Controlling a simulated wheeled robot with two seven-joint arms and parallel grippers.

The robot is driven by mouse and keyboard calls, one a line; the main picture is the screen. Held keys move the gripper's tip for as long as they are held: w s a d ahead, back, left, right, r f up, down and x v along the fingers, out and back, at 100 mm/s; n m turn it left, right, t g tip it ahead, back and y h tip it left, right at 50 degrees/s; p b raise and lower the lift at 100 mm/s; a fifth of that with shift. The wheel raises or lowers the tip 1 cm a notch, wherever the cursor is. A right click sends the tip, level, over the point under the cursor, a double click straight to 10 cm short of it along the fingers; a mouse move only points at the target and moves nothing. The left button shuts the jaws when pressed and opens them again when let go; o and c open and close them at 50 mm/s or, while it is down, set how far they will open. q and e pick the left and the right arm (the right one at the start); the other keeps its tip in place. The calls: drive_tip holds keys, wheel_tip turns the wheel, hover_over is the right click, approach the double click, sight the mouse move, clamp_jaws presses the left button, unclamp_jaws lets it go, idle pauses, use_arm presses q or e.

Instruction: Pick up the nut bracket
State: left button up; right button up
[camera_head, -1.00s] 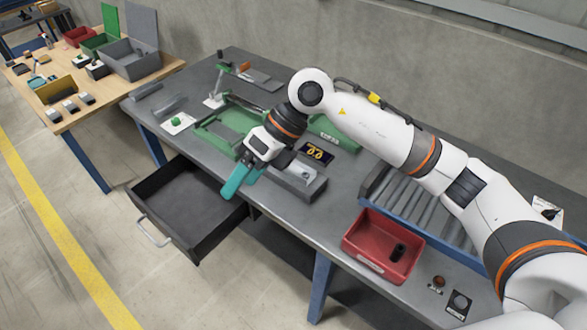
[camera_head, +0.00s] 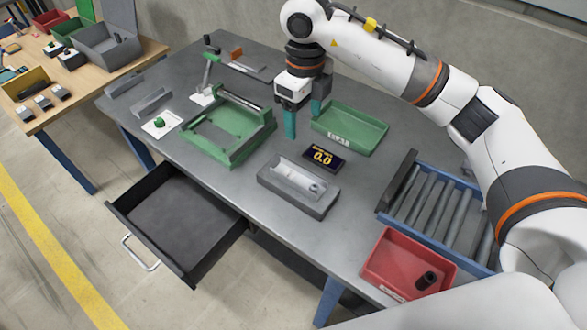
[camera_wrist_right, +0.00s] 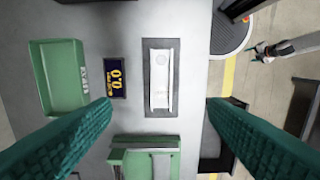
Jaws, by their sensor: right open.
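A light grey bracket-like part, which I take for the nut bracket (camera_head: 300,178), lies in a dark grey block holder (camera_head: 318,208) near the table's front edge. In the right wrist view the bracket (camera_wrist_right: 162,75) lies lengthwise in its holder (camera_wrist_right: 149,62), between the two fingers in the picture and well below them. My right gripper (camera_head: 304,118) is open and empty, with teal fingers pointing down.
A small display reading 0.0 (camera_head: 323,155) lies just behind the holder. A green tray (camera_head: 350,146), a green frame fixture (camera_head: 232,157) and a red bin (camera_head: 376,262) stand around. A roller rack (camera_head: 383,196) is at right. An open drawer (camera_head: 222,247) juts out in front.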

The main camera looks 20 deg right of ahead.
drive_tip(key=b, duration=0.4)
hover_over(300, 182)
wheel_tip(300, 182, down, 5)
wheel_tip(300, 182, down, 7)
drive_tip(key=shift+w+d, duration=0.1)
drive_tip(key=shift+d, duration=0.05)
drive_tip(key=shift+f, duration=0.95)
wheel_tip(300, 182, down, 4)
drive_tip(key=shift+r+p, duration=0.2)
drive_tip(key=shift+p, duration=0.65)
drive_tip(key=shift+f, duration=0.4)
use_arm(q)
drive_tip(key=s+f, duration=0.2)
drive_tip(key=f, duration=0.1)
drive_tip(key=shift+f, duration=0.1)
use_arm(e)
drive_tip(key=shift+c, duration=0.3)
